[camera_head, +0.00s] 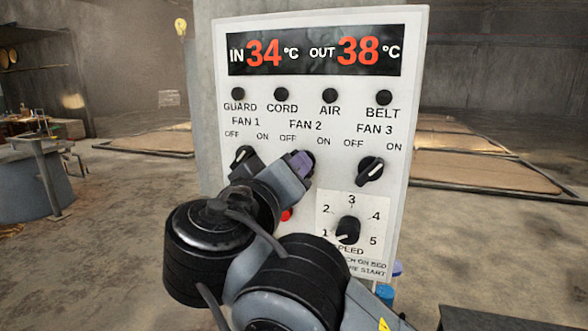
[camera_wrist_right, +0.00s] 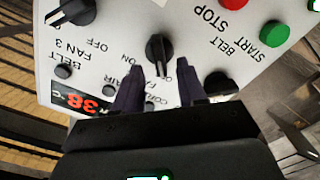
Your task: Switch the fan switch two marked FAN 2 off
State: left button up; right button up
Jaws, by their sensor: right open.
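The FAN 2 switch is a black rotary knob (camera_wrist_right: 158,52) on the white control panel (camera_head: 412,60). In the head view my right gripper (camera_head: 302,162) covers the knob, below the FAN 2 label. In the right wrist view, which shows the panel upside down, the two dark fingers of my right gripper (camera_wrist_right: 158,76) are open. Their tips are at either side of the knob's near end, with gaps visible. I cannot tell whether they touch it or exactly which mark the knob points to. My left gripper is out of view.
The FAN 3 knob (camera_head: 370,170) is to the right and the FAN 1 knob (camera_head: 243,156) to the left, partly behind my arm. The speed dial (camera_head: 348,230) is below. Green start (camera_wrist_right: 275,33) and red stop buttons show in the wrist view.

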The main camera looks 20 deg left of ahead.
jog(key=s, duration=0.7)
jog(key=shift+s+d+b, duration=0.2)
jog(key=shift+s+b, duration=0.1)
jog(key=shift+b, duration=0.05)
